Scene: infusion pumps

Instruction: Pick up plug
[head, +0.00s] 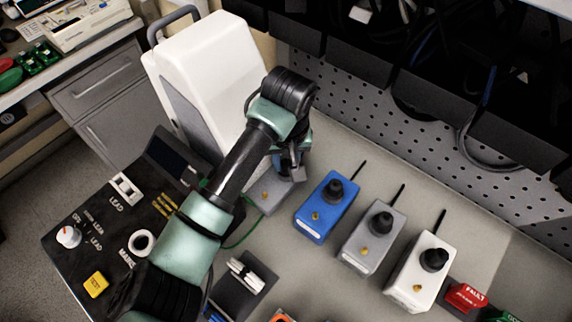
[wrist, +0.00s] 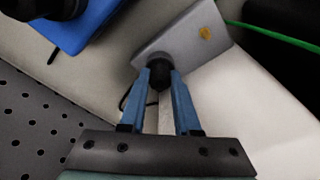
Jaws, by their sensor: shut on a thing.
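My gripper (wrist: 160,78) has its two blue fingers closed around a dark, round-headed plug (wrist: 159,71) in the wrist view. The plug overlaps the near edge of a grey box (wrist: 185,45) with a brass stud on top. I cannot tell whether the plug is still seated in the box or lifted clear. In the head view my gripper (head: 289,168) points down over this grey box (head: 267,197), and my arm hides the plug there.
To the right stand a blue box (head: 318,222), a grey box (head: 358,253) and a white box (head: 413,284), each with a black knob. A white machine (head: 212,60) stands behind left. A control panel (head: 75,240) lies left. A perforated wall (head: 400,110) bounds the back.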

